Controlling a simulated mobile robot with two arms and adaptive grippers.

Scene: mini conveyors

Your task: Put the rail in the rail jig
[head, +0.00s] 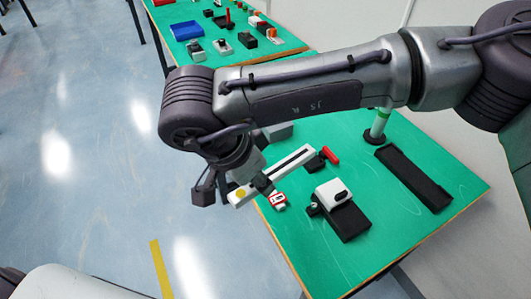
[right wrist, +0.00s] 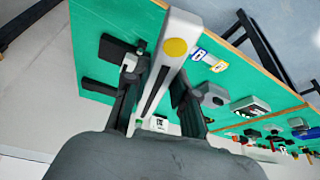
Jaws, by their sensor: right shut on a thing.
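The rail (head: 291,163) is a pale grey-white bar with a dark slot and a yellow dot at one end. My right gripper (head: 235,188) is shut on it near the dotted end, above the table's left edge. In the right wrist view the rail (right wrist: 176,47) runs lengthwise between the fingers of the gripper (right wrist: 157,98). A long black tray-like piece (head: 413,178), which looks like the rail jig, lies on the green table at the right, apart from the rail. My left gripper is out of view.
On the green table (head: 385,240) stand a black block with a white top (head: 341,206), a red-and-white piece (head: 278,200), a red part (head: 331,155) and a green-and-white post (head: 379,124). A farther table holds a blue tray (head: 186,30) and several parts. The table's front right is clear.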

